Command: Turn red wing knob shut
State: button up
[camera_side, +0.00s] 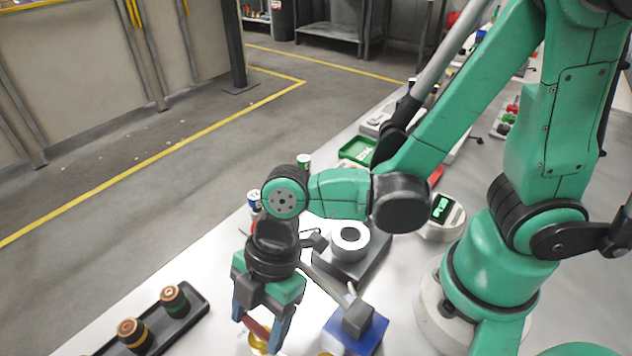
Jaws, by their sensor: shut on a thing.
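The red wing knob (257,329) shows near the bottom edge of the side view, above a gold-coloured round part (257,347) that the picture's edge partly cuts off. My gripper (259,333) points down over it, with its two blue-grey fingers on either side of the knob, and is shut on it. The fingers hide the knob's ends, and I cannot tell its exact turn angle. A second gold edge (325,354) just shows to the right at the bottom of the picture.
A blue block with a grey top (366,335) stands close right of my gripper. A grey device with a white ring (349,240) stands behind. A black tray (194,318) with two dark, orange-topped cylinders lies left. White table between tray and gripper is clear.

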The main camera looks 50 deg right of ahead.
jog(key=m+t, duration=0.1)
jog(key=m, duration=0.3)
jog(key=shift+s+m+t, duration=0.15)
jog(key=shift+m+t, duration=0.25)
jog(key=m, duration=0.2)
jog(key=m+t+h, duration=0.1)
jog(key=m, duration=0.1)
jog(key=shift+a+m+t, duration=0.1)
jog(key=shift+m+t, duration=0.2)
jog(key=m+t+h, duration=0.1)
jog(key=m, duration=0.3)
jog(key=shift+h, duration=0.4)
jog(key=shift+a+m+h, duration=0.1)
jog(key=shift+m+h, duration=0.7)
jog(key=shift+m, duration=1.5)
jog(key=o, duration=1.3)
